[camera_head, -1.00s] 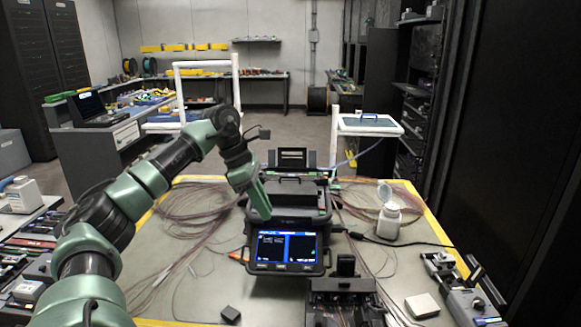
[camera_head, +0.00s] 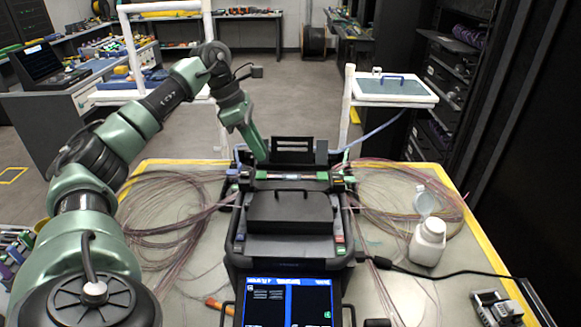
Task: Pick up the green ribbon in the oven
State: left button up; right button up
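The splicer (camera_head: 290,240) stands at the middle of the table with its screen facing me. A narrow trough at its back, seemingly the oven, holds a thin strip (camera_head: 292,177) with green pieces at both ends, the left one (camera_head: 261,175) and the right one (camera_head: 322,176). I cannot tell which part is the green ribbon. My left gripper (camera_head: 261,158) points down just behind the trough's left part, its tip close to the left green piece. I cannot see whether they touch or whether the fingers are apart. My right gripper is not in view.
A white bottle (camera_head: 428,242) with its lid open stands right of the splicer. Loose fibre coils (camera_head: 165,215) lie on both sides. A raised dark lid (camera_head: 292,150) stands behind the trough. A black cable (camera_head: 460,272) runs off to the right.

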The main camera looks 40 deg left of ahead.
aim_at(275, 176)
pick_arm(q)
jog(key=shift+d+f, duration=0.45)
jog(key=shift+f, duration=0.4)
jog(key=p+x, duration=0.1)
jog(key=x, duration=0.4)
jog(key=shift+w+f, duration=0.1)
jog(key=shift+w, duration=0.1)
grip_shut()
